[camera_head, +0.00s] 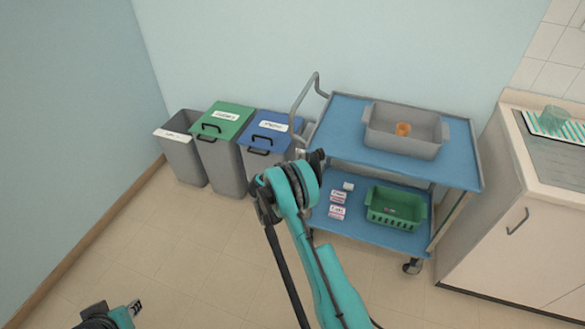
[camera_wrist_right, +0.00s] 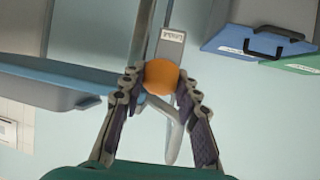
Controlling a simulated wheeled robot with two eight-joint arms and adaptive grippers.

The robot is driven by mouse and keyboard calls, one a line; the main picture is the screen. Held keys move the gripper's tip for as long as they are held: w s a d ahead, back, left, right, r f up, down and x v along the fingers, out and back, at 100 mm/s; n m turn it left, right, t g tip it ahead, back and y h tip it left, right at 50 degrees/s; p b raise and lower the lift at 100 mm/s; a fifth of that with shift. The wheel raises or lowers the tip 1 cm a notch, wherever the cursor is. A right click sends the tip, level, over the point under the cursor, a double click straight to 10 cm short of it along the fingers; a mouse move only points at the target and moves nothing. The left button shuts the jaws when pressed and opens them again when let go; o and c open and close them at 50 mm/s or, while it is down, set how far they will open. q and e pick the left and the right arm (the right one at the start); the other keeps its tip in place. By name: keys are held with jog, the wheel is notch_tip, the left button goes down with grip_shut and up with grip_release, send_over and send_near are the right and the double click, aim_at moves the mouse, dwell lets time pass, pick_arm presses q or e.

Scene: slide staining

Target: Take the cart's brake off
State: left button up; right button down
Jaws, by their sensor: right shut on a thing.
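The blue two-shelf cart (camera_head: 345,107) with a grey frame stands against the back wall. My right gripper (camera_head: 318,157) is at the cart's left end, by the handle post. In the right wrist view my right gripper (camera_wrist_right: 160,90) is shut on an orange ball-shaped knob (camera_wrist_right: 161,76). A pale lever shows behind the knob, and a grey plate (camera_wrist_right: 171,45) with a small label is beyond it; the label is too small to read surely. In the head view the knob is hidden by my gripper. My left gripper (camera_head: 134,306) is low at the left, far from the cart; its jaw state is unclear.
A grey tub (camera_head: 405,145) with an orange item is on the top shelf. A green basket (camera_head: 396,207) and small boxes (camera_head: 338,211) are on the lower shelf. Grey, green-lidded (camera_head: 224,120) and blue-lidded bins stand left. A counter (camera_head: 520,215) is close right. Front floor is clear.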

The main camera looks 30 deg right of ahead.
jog(key=shift+w+d+r+g+y+p, duration=0.1)
jog(key=shift+r+g+y+p, duration=0.15)
jog(key=shift+r+y, duration=0.2)
jog(key=shift+w+d+r+g+y+p, duration=0.15)
jog(key=shift+r+g+y, duration=0.1)
jog(key=shift+r+y, duration=0.15)
jog(key=shift+d+r, duration=0.1)
jog(key=shift+r, duration=0.3)
jog(key=c, duration=1.1)
grip_release()
jog(key=shift+d, duration=0.1)
jog(key=v, duration=1.2)
